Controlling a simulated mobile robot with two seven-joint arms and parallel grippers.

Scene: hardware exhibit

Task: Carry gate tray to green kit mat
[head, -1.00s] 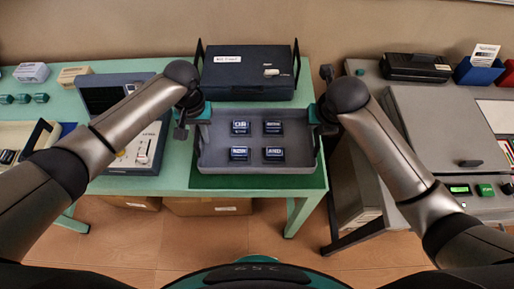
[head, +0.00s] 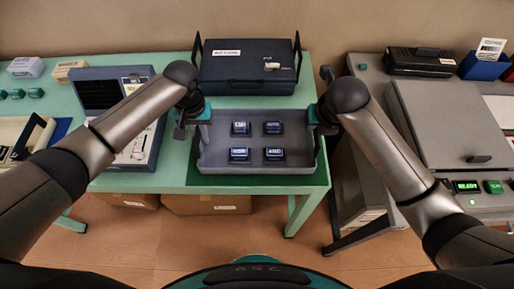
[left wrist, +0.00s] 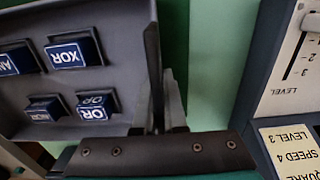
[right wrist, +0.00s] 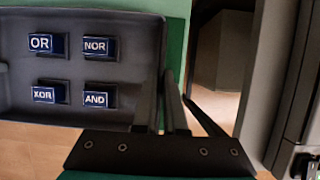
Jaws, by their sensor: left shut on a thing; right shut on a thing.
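The grey gate tray (head: 256,167) holds several dark blocks with blue labels, such as OR, NOR, XOR and AND. It is level over the green kit mat (head: 258,180), whose front and right edges show. I cannot tell whether the tray touches the mat. My left gripper (head: 202,116) is shut on the tray's left side; the left wrist view shows its fingers (left wrist: 160,112) at the tray wall (left wrist: 140,60). My right gripper (head: 317,115) is shut on the right side; its fingers (right wrist: 168,112) also show in the right wrist view.
A dark case (head: 248,68) with upright handles stands directly behind the tray. A grey instrument (head: 125,115) with sliders is left of it. A grey machine (head: 445,125) stands on a separate bench at right, across a gap. Cardboard boxes (head: 205,204) lie under the green table.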

